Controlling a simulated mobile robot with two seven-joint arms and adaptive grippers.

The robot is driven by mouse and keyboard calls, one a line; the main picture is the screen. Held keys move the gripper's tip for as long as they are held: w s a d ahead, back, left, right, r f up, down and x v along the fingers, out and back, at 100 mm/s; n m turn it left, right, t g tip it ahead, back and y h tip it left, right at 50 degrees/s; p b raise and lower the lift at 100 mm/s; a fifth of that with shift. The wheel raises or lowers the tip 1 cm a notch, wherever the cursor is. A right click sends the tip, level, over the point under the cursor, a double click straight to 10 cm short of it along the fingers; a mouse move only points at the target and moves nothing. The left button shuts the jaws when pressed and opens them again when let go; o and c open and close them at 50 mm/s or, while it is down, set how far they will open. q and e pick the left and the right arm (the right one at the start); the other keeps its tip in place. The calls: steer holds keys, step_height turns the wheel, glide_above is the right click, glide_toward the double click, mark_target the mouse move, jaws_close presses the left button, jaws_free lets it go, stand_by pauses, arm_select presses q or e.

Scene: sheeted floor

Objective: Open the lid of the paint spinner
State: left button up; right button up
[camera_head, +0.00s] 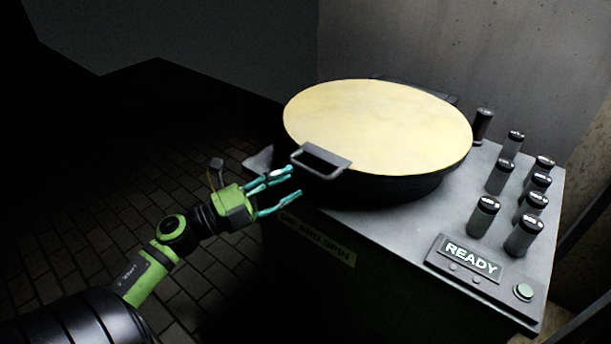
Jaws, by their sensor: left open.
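The paint spinner is a box-shaped machine with a grey top (400,228) and a round dark drum. Its round cream lid (375,125) lies flat over the drum and looks closed. A grey bar handle (321,160) sticks out from the lid's front left edge. My left gripper (284,190), green with teal fingers, is open just left of and slightly below the handle. Its fingers point toward the handle, and nothing shows between them. I cannot tell whether a finger touches the handle or drum. My right gripper is not in view.
A concrete wall (440,50) rises behind. The brick-patterned floor (110,235) at left is clear.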

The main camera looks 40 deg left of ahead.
mark_target(308, 172)
arm_select(q)
steer(key=x, duration=0.5)
steer(key=shift+w+d+p, duration=0.1)
steer(key=shift+w+p, duration=0.25)
steer(key=shift+w, duration=0.05)
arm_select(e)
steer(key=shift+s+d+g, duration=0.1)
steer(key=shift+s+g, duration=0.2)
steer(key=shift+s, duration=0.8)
arm_select(q)
jaws_close()
